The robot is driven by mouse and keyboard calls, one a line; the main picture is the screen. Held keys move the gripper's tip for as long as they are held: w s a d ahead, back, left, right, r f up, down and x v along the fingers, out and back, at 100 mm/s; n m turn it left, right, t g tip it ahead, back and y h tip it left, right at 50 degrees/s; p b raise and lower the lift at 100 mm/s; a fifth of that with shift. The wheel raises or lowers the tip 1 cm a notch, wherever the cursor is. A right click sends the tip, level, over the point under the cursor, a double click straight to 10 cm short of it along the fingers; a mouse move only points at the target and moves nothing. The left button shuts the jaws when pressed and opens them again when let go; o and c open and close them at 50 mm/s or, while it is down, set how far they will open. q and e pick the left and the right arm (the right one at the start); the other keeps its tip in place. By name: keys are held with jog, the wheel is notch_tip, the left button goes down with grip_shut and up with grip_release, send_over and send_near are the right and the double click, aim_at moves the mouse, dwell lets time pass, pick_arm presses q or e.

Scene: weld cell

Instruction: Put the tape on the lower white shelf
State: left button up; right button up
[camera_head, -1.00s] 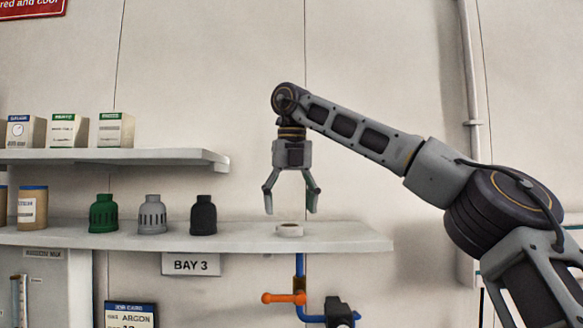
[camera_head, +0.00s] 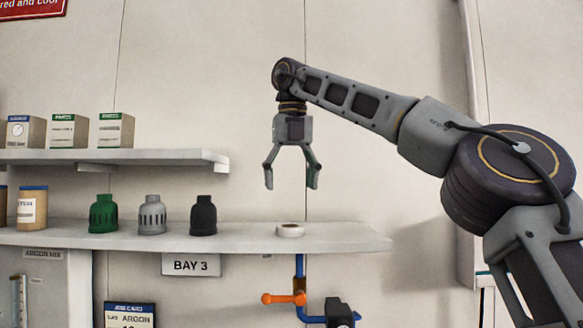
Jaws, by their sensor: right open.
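A small roll of white tape (camera_head: 290,230) lies flat on the lower white shelf (camera_head: 345,240), towards its right end. My right gripper (camera_head: 291,188) points down above the tape, open and empty. A clear gap separates its fingertips from the tape. The left gripper is not in view.
The upper shelf (camera_head: 180,156) holds several boxes. The lower shelf's right end is clear.

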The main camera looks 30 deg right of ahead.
jog(key=shift+s+r, duration=0.1)
jog(key=shift+r, duration=0.4)
jog(key=shift+r, duration=0.3)
jog(key=shift+s+r, duration=0.1)
jog(key=shift+r, duration=0.5)
